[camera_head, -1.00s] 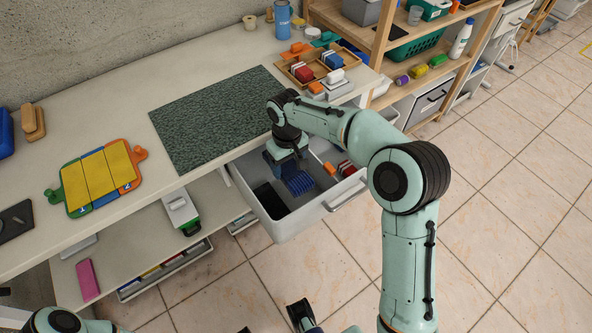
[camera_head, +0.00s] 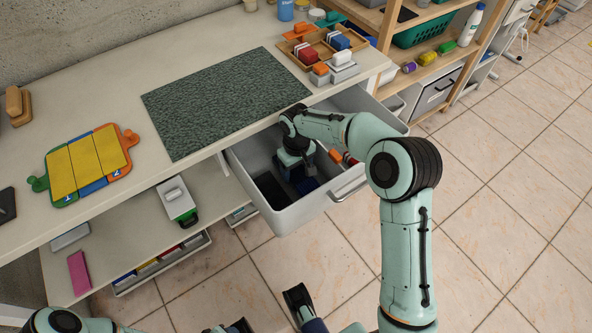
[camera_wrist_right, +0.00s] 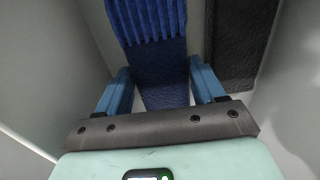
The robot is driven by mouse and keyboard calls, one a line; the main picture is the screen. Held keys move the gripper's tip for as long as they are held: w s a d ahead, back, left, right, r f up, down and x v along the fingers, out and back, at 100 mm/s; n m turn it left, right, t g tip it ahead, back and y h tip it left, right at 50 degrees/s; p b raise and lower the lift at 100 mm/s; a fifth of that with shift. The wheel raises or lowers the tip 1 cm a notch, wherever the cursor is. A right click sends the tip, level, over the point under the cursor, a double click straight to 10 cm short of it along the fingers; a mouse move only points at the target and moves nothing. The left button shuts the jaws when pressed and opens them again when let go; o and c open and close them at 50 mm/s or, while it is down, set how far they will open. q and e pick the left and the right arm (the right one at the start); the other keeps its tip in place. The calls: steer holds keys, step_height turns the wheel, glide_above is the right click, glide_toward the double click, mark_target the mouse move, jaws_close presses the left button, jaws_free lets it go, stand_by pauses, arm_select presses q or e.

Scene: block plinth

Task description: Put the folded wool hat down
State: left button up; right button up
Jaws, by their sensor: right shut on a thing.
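The folded wool hat is dark blue and ribbed. In the right wrist view the hat (camera_wrist_right: 150,22) lies between the two blue fingers of my right gripper (camera_wrist_right: 160,80), which is shut on it. In the head view my right gripper (camera_head: 300,180) reaches down inside the open grey drawer (camera_head: 285,221), and only a little of the hat (camera_head: 309,187) shows beside it. The hat is low in the drawer; I cannot tell whether it touches the bottom.
A black item (camera_head: 268,187) lies in the drawer left of the hat, and small red, white and orange things (camera_head: 346,158) lie to the right. The drawer walls stand close around the gripper. A green-grey mat (camera_head: 225,105) covers the worktop behind.

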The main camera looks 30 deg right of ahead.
mark_target(296, 172)
arm_select(q)
steer(key=shift+w+f, duration=0.1)
steer(key=shift+w, duration=0.1)
arm_select(e)
steer(key=shift+f, duration=0.45)
steer(key=shift+f, duration=0.15)
steer(key=o, duration=1.1)
arm_select(q)
steer(key=shift+w+a+f, duration=0.1)
steer(key=shift+g+h, duration=0.3)
steer(key=shift+g, duration=0.3)
steer(key=s+r+p, duration=0.1)
steer(key=s+d+r, duration=0.1)
steer(key=s+r+p, duration=0.1)
steer(key=s, duration=0.1)
steer(key=shift+d+r+p, duration=0.2)
steer(key=shift+d+p, duration=0.1)
steer(key=shift+d, duration=0.05)
arm_select(e)
step_height(296, 172, up, 12)
steer(key=shift+r, duration=0.2)
